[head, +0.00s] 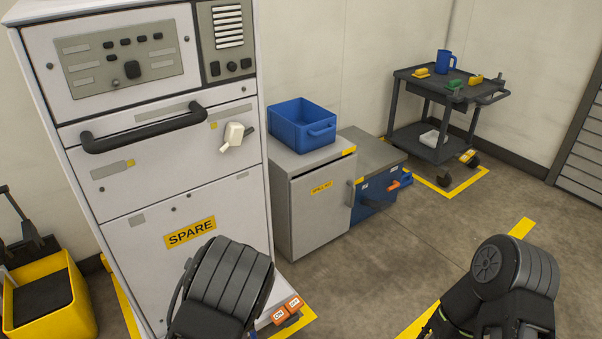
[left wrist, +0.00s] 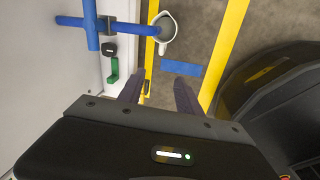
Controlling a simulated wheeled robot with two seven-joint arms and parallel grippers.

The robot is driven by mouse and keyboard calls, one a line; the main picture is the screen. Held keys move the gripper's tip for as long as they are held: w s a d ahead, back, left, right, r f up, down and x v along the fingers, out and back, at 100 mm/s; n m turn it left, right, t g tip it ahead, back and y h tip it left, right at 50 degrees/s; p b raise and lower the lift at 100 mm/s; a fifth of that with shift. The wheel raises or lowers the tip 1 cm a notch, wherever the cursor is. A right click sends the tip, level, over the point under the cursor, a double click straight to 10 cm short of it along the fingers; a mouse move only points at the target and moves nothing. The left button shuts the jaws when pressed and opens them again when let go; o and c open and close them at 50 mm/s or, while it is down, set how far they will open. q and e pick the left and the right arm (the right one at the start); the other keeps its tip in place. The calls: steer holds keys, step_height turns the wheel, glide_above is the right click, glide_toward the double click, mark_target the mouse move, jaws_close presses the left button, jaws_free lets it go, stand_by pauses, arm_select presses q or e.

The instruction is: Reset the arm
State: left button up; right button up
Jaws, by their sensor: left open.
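My left gripper (left wrist: 158,82) shows in the left wrist view with its two dark fingers apart and nothing between them. Below the fingers are a grey floor, a yellow floor line and a short blue strip (left wrist: 181,68). In the head view only dark rounded links of my two arms show, one at the bottom middle and one at the bottom right. Neither gripper shows in the head view, and my right gripper is in no view.
A white cabinet marked SPARE (head: 190,232) stands close at the left. A grey cabinet (head: 318,205) bears a blue bin (head: 303,125). A dark cart (head: 440,90) stands at the back. A blue pipe (left wrist: 128,28) juts out in the left wrist view. The floor at centre right is clear.

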arm_select(q)
steer(key=s+d+f+m+g+h, duration=0.15)
steer(key=s+f+m, duration=0.25)
steer(key=s+m, duration=0.55)
steer(key=s+d+f+m+h, duration=0.2)
steer(key=s+f+m, duration=0.3)
steer(key=s, duration=0.7)
steer(key=s+d+r+m+h, duration=0.2)
steer(key=s+d+r+m, duration=0.2)
steer(key=d+m, duration=0.25)
step_height(320, 180, up, 20)
steer(key=m+p, duration=0.1)
steer(key=p, duration=1.9)
steer(key=shift+w+a+r+t, duration=0.15)
steer(key=shift+t, duration=0.3)
